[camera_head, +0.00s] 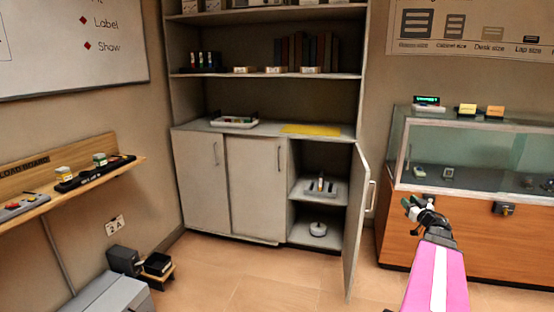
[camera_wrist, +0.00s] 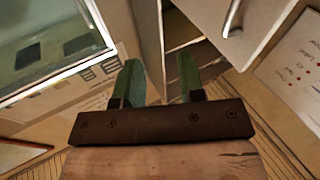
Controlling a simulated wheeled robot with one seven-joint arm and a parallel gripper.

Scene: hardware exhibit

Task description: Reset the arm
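My gripper (camera_head: 412,208) shows at the right in the head view, at the end of my pink and white arm, in front of the glass display case and to the right of the open cabinet door. In the wrist view, the two green fingers of my gripper (camera_wrist: 160,72) stand apart with a clear gap. Nothing is held between them. My arm is extended up and forward from the bottom right of the head view.
The open cabinet door (camera_head: 357,225) juts out just left of my gripper. The display case (camera_head: 465,215) stands behind it. A wall shelf (camera_head: 75,185) and a grey box (camera_head: 107,295) are at left. The floor (camera_head: 255,275) in the middle is clear.

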